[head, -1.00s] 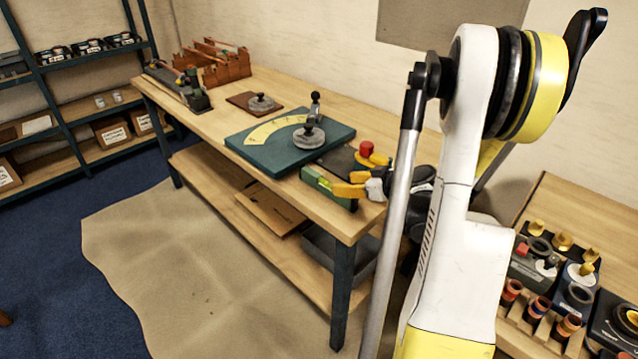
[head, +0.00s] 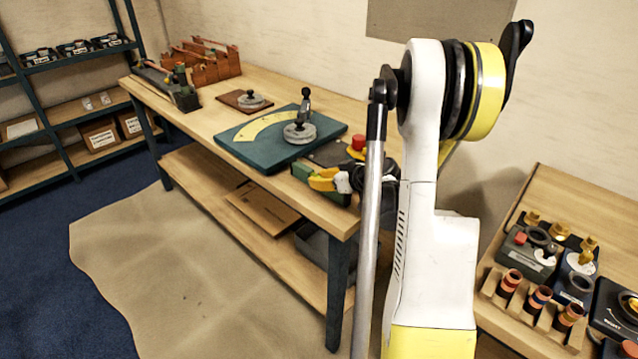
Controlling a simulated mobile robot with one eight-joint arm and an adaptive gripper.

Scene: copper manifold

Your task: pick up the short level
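The short level appears to be the green bar (head: 301,170) on the front edge of the workbench, right of the teal board. My gripper (head: 322,180) reaches in from the right, its yellow fingers over the middle of the bar. Green shows on both sides of the fingers. The fingers lie close together in this view, and I cannot tell whether they grip the bar or only straddle it. The bar's middle is hidden behind them.
The teal board (head: 235,146) with a yellow scale and grey disc lies left of the bar. A red knob (head: 358,142) stands just behind my gripper. The wooden workbench (head: 205,121) has a lower shelf. Another bench with parts (head: 545,190) stands at right.

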